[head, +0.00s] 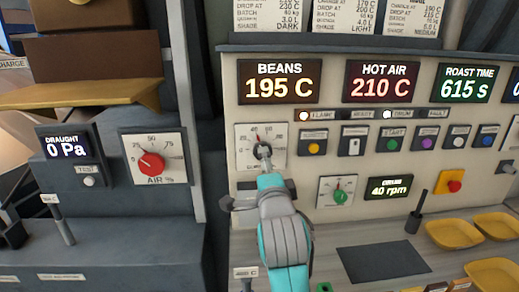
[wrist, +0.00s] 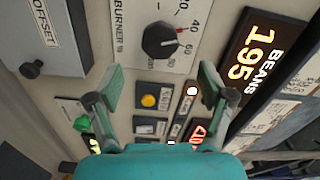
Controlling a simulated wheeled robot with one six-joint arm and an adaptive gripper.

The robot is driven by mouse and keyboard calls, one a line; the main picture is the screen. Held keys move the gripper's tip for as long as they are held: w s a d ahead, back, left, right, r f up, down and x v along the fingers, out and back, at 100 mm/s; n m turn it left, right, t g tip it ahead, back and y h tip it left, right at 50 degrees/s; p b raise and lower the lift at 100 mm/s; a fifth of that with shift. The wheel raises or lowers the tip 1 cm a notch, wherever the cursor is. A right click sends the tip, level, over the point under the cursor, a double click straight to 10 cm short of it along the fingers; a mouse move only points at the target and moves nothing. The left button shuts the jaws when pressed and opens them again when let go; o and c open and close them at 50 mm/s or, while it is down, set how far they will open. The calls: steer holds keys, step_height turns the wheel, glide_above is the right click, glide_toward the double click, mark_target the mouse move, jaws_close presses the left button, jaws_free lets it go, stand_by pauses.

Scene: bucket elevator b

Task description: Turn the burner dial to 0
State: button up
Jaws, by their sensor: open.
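The burner dial (wrist: 160,41) is a black knob on a white plate marked "BURNER %" in the wrist view. Its red mark points near 40, towards the 60 side. In the head view the burner dial (head: 263,151) sits on the panel under the BEANS display, partly hidden by my gripper. My gripper (wrist: 160,84) is open and empty, its two fingers spread wide. The dial shows beyond and between the fingertips, with no visible contact. In the head view my gripper (head: 262,172) is just in front of and below the dial.
A row of coloured buttons (head: 394,144) lies right of the dial. A green drum dial (head: 340,197) is below right, and a red air dial (head: 151,163) is on the left panel. A dark upright lever (head: 416,212) and yellow trays (head: 455,234) stand on the counter.

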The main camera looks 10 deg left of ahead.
steer(key=x, duration=0.9)
steer(key=shift+w, duration=0.3)
steer(key=c, duration=1.2)
